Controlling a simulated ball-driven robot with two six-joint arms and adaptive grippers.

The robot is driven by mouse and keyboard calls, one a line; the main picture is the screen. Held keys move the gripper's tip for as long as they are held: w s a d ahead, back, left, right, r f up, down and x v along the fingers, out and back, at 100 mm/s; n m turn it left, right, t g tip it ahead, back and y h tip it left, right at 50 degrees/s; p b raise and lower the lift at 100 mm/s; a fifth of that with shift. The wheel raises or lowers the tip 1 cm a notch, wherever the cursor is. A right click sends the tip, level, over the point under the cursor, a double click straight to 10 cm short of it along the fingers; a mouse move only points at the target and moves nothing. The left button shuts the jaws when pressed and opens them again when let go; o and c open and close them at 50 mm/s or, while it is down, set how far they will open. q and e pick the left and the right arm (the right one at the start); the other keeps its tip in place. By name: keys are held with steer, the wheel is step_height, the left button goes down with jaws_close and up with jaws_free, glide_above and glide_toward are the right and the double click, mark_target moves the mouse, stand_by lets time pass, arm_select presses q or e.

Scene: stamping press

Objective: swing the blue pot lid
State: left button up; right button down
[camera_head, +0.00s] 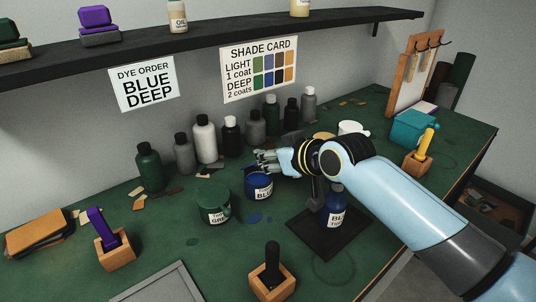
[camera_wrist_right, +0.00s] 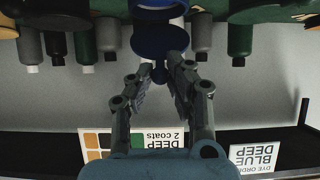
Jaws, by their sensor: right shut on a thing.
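The blue pot (camera_head: 260,190), with a white label, stands on the green table near the middle in the head view. My right gripper (camera_head: 264,158) is just above and behind it, its fingers partly hiding the pot's top. In the wrist view, the blue pot lid (camera_wrist_right: 160,42) shows as a dark blue disc with a small knob. My right gripper (camera_wrist_right: 160,82) is shut on that knob, one finger on each side. Part of the blue pot shows at the top of the wrist view (camera_wrist_right: 160,4). The exact angle of the lid is hard to tell. My left gripper is not in view.
A green pot (camera_head: 213,201) stands left of the blue pot. A blue bottle (camera_head: 335,210) stands on a dark mat (camera_head: 318,244) below my right arm. Several bottles (camera_head: 204,138) line the back wall. A black-handled tool (camera_head: 272,262) is at the front.

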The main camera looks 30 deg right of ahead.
mark_target(268, 185)
steer(key=shift+s+d+f+b, duration=0.1)
steer(key=shift+s+f+b, duration=0.05)
steer(key=shift+s+f, duration=0.45)
steer(key=shift+s+d+f+b, duration=0.15)
steer(key=shift+s+f, duration=0.2)
steer(key=shift+f, duration=0.35)
steer(key=shift+a, duration=0.1)
steer(key=shift+s+f+b, duration=0.3)
steer(key=shift+f+b, duration=0.05)
steer(key=shift+f, duration=0.4)
steer(key=shift+s+f+b, duration=0.25)
steer(key=shift+f+b, duration=0.1)
steer(key=shift+f, duration=0.5)
steer(key=shift+s+f+b, duration=0.1)
steer(key=shift+f+b, duration=0.45)
steer(key=shift+f, duration=0.15)
steer(key=c, duration=1.2)
jaws_free()
steer(key=shift+r, duration=0.2)
steer(key=v, duration=1.2)
